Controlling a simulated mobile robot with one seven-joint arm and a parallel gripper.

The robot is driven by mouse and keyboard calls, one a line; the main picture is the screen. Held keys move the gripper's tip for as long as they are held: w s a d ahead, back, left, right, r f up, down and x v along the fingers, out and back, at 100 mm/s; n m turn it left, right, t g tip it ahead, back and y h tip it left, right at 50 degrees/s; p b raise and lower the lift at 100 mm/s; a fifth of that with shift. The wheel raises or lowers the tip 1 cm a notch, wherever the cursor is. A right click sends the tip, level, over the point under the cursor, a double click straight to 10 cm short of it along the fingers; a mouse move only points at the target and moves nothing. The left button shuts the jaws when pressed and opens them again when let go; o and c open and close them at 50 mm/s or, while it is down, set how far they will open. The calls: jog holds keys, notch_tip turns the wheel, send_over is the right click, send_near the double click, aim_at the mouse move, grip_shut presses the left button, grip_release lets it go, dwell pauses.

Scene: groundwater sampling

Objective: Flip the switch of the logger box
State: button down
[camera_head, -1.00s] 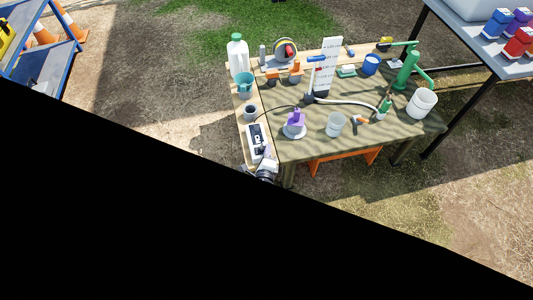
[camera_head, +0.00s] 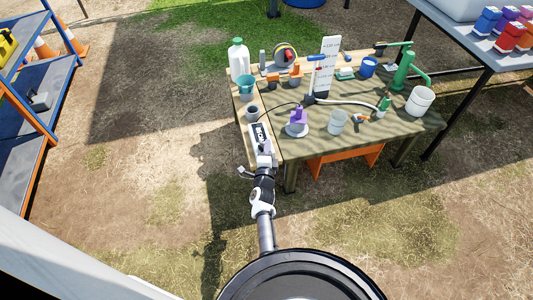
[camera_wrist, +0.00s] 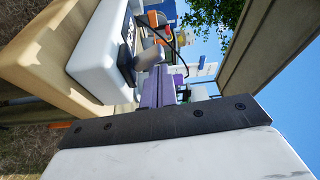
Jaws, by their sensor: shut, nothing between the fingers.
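The logger box (camera_head: 257,131), white with a dark marked top panel, sits on the left strip of the table in the head view. My gripper (camera_head: 263,150) is shut and empty at its near end, overlapping it there; I cannot tell whether they touch. In the wrist view the white box (camera_wrist: 92,52) lies at upper left with its dark panel (camera_wrist: 127,50) facing right. A grey rounded piece beside the panel may be the switch, but I cannot tell. The switch's position is not readable, and the fingertips are not clear in the wrist view.
A grey cup (camera_head: 252,113), a teal bucket (camera_head: 246,86) and a white jug (camera_head: 238,58) stand behind the box. A purple-topped item (camera_head: 297,122) and a clear cup (camera_head: 337,122) stand to its right. A dark cable runs close by.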

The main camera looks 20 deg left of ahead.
jog(key=shift+w+f, duration=0.1)
notch_tip(320, 180, up, 20)
jog(key=p, duration=1.4)
